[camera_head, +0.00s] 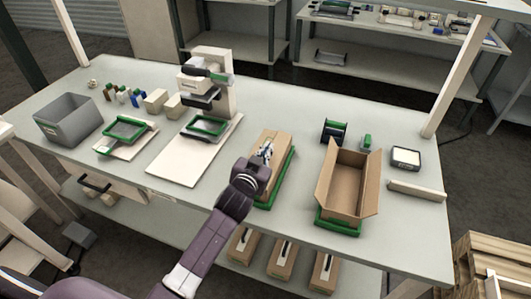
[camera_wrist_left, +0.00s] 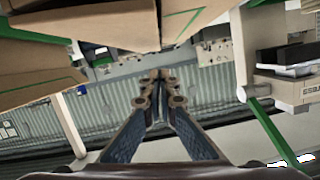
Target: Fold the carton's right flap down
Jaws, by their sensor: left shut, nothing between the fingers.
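An open brown carton (camera_head: 347,186) stands on a green-edged base on the right half of the table. Its right flap (camera_head: 372,187) stands up and leans outward; its left flap (camera_head: 325,176) is also raised. A second brown carton (camera_head: 282,158), with its top looking closed, sits on another green base further left. My left gripper (camera_head: 266,150) is at this second carton's top, shut and empty; contact cannot be told. In the left wrist view the shut fingers (camera_wrist_left: 158,76) point away, with brown cardboard (camera_wrist_left: 85,22) close at the upper left. My right gripper is not in view.
A green-and-dark dispenser (camera_head: 333,131), a small green item (camera_head: 366,142) and a white-topped tray (camera_head: 406,158) stand behind the open carton. A pale bar (camera_head: 417,191) lies right of it.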

